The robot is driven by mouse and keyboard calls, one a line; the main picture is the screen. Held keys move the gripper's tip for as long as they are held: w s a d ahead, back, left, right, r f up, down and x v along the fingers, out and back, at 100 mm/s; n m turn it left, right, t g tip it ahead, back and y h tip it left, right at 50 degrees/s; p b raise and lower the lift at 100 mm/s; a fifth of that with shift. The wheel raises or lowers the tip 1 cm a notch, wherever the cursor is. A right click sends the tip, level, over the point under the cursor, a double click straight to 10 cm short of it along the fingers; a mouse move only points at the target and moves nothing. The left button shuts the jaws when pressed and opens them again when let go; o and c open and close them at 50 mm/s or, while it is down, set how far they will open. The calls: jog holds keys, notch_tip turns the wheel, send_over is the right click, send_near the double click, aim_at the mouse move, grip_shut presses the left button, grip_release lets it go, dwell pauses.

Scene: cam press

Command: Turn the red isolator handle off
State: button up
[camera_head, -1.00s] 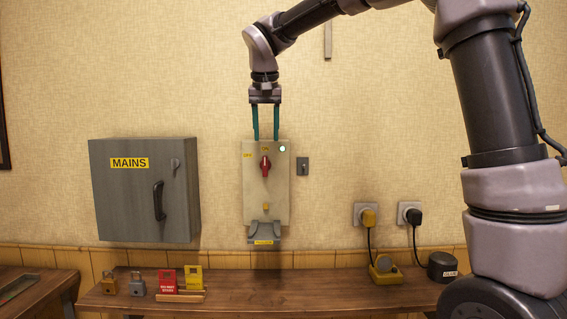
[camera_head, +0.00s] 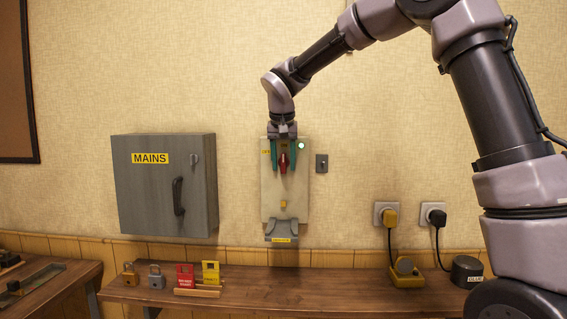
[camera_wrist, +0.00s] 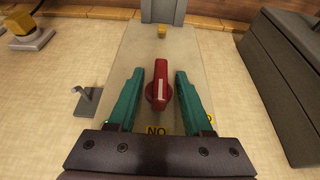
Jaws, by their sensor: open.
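The red isolator handle (camera_head: 283,163) is on the upper part of a pale isolator box (camera_head: 270,205) on the wall. In the head view it points up and down, and a green lamp (camera_head: 301,146) glows at the box's top right. In the wrist view the handle (camera_wrist: 160,84) stands nearly upright, with a white line along it and a yellow "ON" label (camera_wrist: 156,130) by its lower end. My gripper (camera_head: 284,168) is open, its teal fingers on either side of the handle. In the wrist view a gap shows between each fingertip (camera_wrist: 160,73) and the handle.
A grey MAINS cabinet (camera_head: 165,190) hangs left of the isolator box. The wooden bench (camera_head: 265,285) below holds padlocks (camera_head: 156,277), red and yellow tags (camera_head: 185,276) and a yellow device (camera_head: 406,273).

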grip_shut()
jog(key=shift+a, duration=0.15)
jog(key=h, duration=0.3)
jog(key=shift+a+n+h, duration=0.15)
jog(key=shift+n+h, duration=0.15)
jog(key=shift+n, duration=0.1)
jog(key=n+h, duration=0.1)
jog(key=h, duration=0.3)
jog(key=shift+a+f, duration=0.1)
jog(key=shift+f, duration=0.05)
jog(key=n+t+h, duration=0.1)
jog(key=h, duration=0.3)
jog(key=n+t+h, duration=0.1)
jog(key=h, duration=0.3)
jog(key=shift+f+n+h, duration=0.15)
jog(key=shift+n+h, duration=0.15)
jog(key=shift+h, duration=0.1)
